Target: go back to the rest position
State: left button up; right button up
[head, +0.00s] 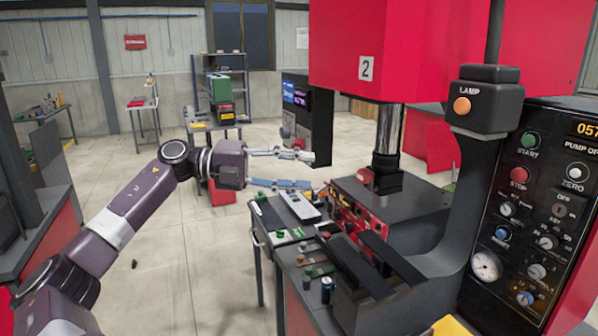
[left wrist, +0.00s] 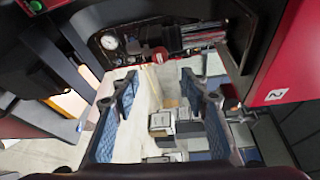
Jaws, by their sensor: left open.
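My left gripper (head: 318,171) is at the end of my left arm, near the middle of the head view. Its two fingers are spread well apart and point right, above and behind the small cart with tools. Nothing is between the fingers. In the left wrist view the two blue-padded fingers of the same gripper (left wrist: 165,92) stand apart, with pale floor and some grey and dark boxy items far beyond them. My right gripper shows in neither view.
A red press (head: 400,50) marked 2 stands right of the gripper, with its dark column and a control panel (head: 535,210). A tool-covered cart (head: 275,232) stands below the gripper. A shelf (head: 218,100) stands behind. Open floor lies to the left.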

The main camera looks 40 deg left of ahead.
pick_arm(q)
jog(key=shift+a+f, duration=0.1)
